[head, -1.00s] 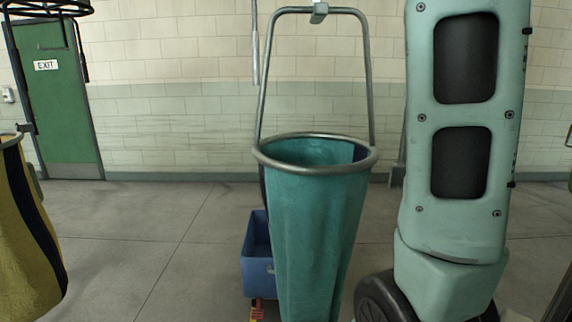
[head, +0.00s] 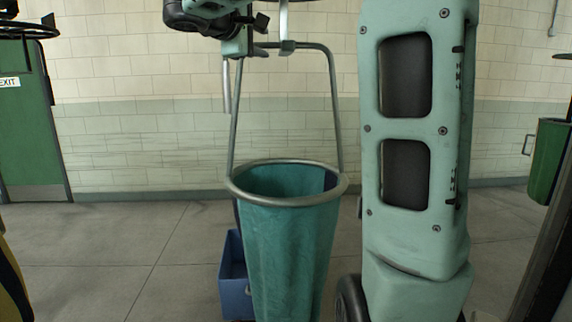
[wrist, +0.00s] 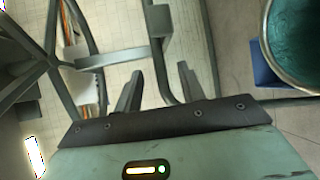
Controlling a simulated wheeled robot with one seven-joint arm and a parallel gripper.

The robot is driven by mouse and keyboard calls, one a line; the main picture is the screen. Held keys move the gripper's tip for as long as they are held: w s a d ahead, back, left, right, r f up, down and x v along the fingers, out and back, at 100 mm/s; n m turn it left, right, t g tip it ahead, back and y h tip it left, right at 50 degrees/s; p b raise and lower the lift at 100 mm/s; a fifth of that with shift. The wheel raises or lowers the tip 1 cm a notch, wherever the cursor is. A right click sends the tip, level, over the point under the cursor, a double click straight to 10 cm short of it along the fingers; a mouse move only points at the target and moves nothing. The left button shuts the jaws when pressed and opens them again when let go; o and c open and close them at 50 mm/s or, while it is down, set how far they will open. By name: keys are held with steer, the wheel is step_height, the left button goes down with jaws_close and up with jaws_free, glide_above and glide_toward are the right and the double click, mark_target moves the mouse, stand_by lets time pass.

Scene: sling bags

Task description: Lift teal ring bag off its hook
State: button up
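The teal ring bag (head: 285,240) hangs upright from its grey metal bail. The bail's top bar rests at the hook (head: 288,45). My gripper (head: 262,35) is at the upper left corner of the bail, just left of the hook. In the wrist view my gripper (wrist: 160,72) is open, with its two fingers apart. A grey tube of the bail (wrist: 167,85) shows between the fingers; contact with either finger cannot be told. The bag's ring and teal inside (wrist: 300,45) show at the upper right there.
A blue bin (head: 234,278) stands on the floor behind the bag. A green bag (head: 548,160) hangs at the far right, and part of a yellow one (head: 12,275) shows at the left edge. A dark round rack (head: 25,30) is at the upper left. The floor between is clear.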

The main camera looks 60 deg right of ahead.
steer(key=shift+p+x, duration=0.35)
steer(key=shift+x, duration=1)
jaws_close()
steer(key=shift+r, duration=0.1)
